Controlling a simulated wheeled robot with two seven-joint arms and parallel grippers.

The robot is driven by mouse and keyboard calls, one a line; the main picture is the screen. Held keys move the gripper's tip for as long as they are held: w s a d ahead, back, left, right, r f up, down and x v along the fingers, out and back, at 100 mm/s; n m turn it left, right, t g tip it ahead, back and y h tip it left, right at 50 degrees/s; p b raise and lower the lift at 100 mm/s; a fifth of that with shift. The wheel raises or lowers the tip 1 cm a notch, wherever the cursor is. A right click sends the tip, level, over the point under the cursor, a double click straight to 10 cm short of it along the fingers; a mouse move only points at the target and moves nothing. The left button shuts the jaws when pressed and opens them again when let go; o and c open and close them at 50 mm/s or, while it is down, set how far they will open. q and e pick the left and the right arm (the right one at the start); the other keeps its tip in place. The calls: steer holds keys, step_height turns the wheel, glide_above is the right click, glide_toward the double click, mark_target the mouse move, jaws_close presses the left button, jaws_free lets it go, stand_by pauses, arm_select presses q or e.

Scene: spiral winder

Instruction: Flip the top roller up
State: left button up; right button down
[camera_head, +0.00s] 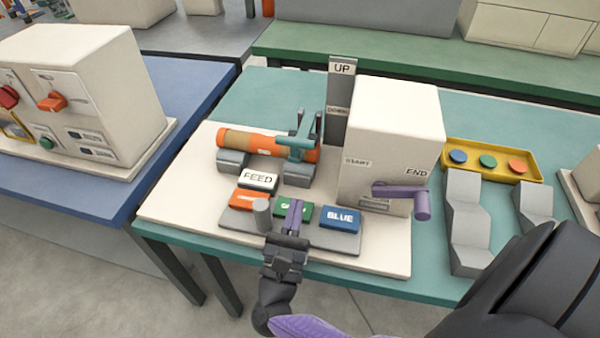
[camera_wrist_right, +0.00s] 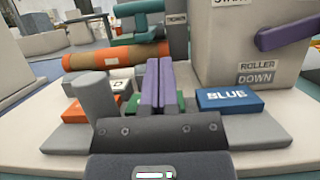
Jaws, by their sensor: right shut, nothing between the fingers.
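The winder stands on a cream base plate (camera_head: 375,258). An orange and brown roller (camera_head: 250,141) lies across grey supports. A teal roller arm (camera_head: 297,142) lies low over its right end, near the DOWN mark of the grey UP/DOWN post (camera_head: 341,95). It shows partly at the top of the right wrist view (camera_wrist_right: 140,8). A label on the machine reads ROLLER DOWN (camera_wrist_right: 256,72). My right gripper (camera_head: 294,212) is shut and empty, its purple fingers (camera_wrist_right: 158,85) over the green button (camera_head: 280,208); contact is unclear. My left gripper is out of view.
The orange button (camera_head: 249,198), white FEED button (camera_head: 258,180) and blue BLUE button (camera_head: 340,219) surround my fingers. A short grey cylinder (camera_head: 262,214) stands just left. A purple crank (camera_head: 405,195) juts from the cream box (camera_head: 395,135). A yellow tray (camera_head: 492,158) lies right.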

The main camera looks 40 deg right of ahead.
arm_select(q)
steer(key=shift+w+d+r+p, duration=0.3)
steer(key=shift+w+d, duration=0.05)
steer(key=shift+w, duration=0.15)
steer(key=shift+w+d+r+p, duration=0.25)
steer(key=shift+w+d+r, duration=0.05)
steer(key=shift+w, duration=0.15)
arm_select(e)
steer(key=x, duration=0.8)
steer(key=shift+w+d+r, duration=0.2)
steer(key=shift+w+d, duration=0.05)
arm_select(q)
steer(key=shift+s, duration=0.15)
